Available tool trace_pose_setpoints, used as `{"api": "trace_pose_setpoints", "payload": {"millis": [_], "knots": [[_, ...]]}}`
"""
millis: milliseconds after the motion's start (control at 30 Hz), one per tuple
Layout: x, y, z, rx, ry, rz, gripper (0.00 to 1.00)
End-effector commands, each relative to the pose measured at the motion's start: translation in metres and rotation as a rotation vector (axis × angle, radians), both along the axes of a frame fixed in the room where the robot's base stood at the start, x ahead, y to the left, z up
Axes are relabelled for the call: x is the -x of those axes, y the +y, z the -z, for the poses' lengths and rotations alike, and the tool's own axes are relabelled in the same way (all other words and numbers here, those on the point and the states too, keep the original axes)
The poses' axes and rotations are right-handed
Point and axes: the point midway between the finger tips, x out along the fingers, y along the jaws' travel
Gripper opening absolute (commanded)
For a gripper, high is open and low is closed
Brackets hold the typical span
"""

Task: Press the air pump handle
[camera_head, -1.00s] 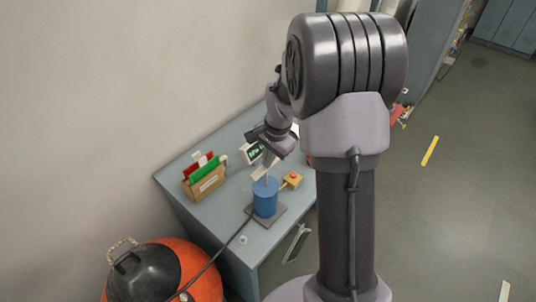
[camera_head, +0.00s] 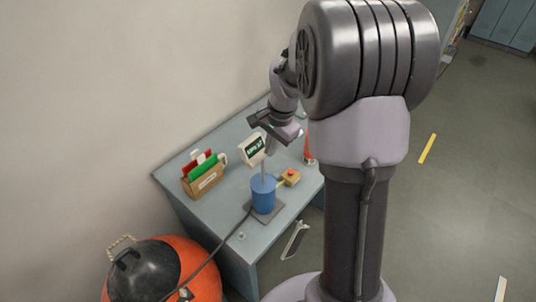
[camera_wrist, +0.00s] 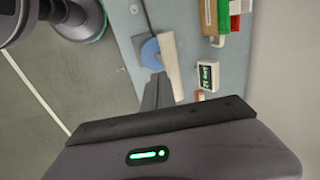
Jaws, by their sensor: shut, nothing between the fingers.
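The air pump is a blue cylinder (camera_head: 263,197) standing upright on a grey base plate on the table. A thin rod (camera_head: 264,170) rises from its top. In the wrist view the blue top (camera_wrist: 150,54) shows beside a pale, long handle (camera_wrist: 170,66). My gripper (camera_head: 274,129) is above the pump in the head view. Its dark, closed fingers (camera_wrist: 157,88) point toward the handle's near end in the wrist view, with nothing between them. Whether they touch the handle I cannot tell. The handle is hard to make out under my gripper in the head view.
A wooden holder with folders (camera_head: 203,180) is at the left. A black-and-orange rounded object (camera_head: 165,272) sits at the lower left.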

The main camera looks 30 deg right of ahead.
Motion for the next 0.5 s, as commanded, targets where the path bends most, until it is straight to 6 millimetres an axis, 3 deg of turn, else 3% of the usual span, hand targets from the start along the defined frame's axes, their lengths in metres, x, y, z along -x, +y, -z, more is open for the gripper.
{"api": "trace_pose_setpoints", "payload": {"millis": [200, 500], "knots": [[0.007, -0.003, -0.039, 0.001, -0.002, 0.000, 0.00], [0.009, -0.004, -0.049, 0.000, -0.001, 0.000, 0.00]]}}
